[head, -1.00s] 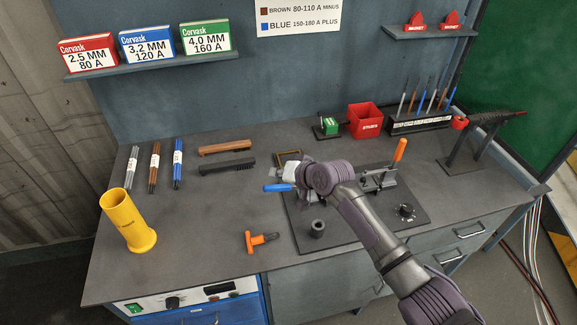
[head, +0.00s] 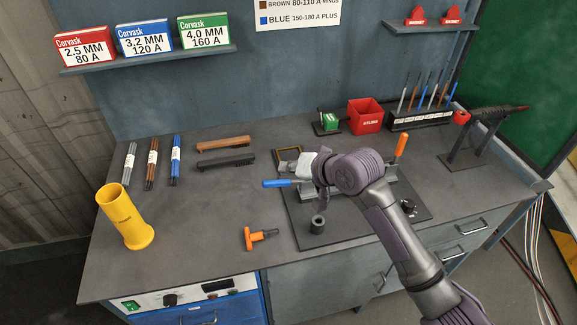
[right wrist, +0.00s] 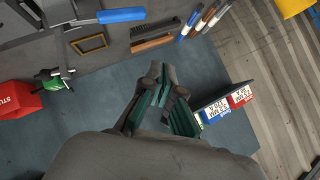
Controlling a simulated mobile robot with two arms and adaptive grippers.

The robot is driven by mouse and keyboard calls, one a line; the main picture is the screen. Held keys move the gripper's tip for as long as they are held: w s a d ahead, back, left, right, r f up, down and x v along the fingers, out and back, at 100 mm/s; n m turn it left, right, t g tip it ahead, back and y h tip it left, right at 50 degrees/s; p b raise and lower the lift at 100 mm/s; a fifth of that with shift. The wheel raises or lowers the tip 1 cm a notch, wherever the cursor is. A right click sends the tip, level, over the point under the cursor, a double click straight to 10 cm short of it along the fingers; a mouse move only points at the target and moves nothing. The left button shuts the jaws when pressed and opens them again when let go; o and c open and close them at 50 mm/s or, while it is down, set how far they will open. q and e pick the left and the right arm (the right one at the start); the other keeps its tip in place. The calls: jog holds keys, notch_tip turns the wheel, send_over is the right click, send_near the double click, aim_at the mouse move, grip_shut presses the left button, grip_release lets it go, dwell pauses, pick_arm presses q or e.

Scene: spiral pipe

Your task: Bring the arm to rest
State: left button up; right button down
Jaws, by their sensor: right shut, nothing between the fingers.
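My right arm reaches in from the lower right of the head view, and its right gripper (head: 322,168) hangs above the fixture plate (head: 292,228), in front of the clamp there. In the right wrist view the gripper fingers (right wrist: 161,76) come together, shut and empty, with the blue wall and the bench beyond. In the head view the wrist covers part of the clamp, and the fingers are hard to make out. My left gripper is in neither view.
A blue handle (head: 278,183) sticks out left of the wrist and an orange handle (head: 401,145) stands to the right. A dark pipe piece (head: 317,225), an orange-handled tool (head: 257,237) and a yellow tube (head: 125,217) stand or lie nearby. The bench's left front is mostly clear.

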jog(key=s+d+f+g+h, duration=0.1)
jog(key=s+d+f+h, duration=0.1)
jog(key=s+d+f, duration=0.4)
jog(key=s+d+f+h, duration=0.1)
jog(key=s+d+f, duration=0.45)
jog(key=s, duration=0.35)
jog(key=s+d+f+n+g+h, duration=0.1)
jog(key=s+d+f+h, duration=0.15)
jog(key=s+d, duration=0.5)
jog(key=s+d+f+n+g+h, duration=0.1)
jog(key=s+d+g+h, duration=0.3)
jog(key=s, duration=0.6)
notch_tip(320, 180, down, 30)
jog(key=s+d+y+b, duration=0.1)
jog(key=s+b, duration=0.1)
jog(key=b, duration=0.1)
jog(key=s+d+f+b, duration=0.2)
jog(key=s+d+f, duration=0.1)
jog(key=s+f, duration=1.3)
jog(key=shift+s+d+f, duration=0.15)
jog(key=shift+s+f, duration=0.05)
jog(key=shift+f, duration=0.6)
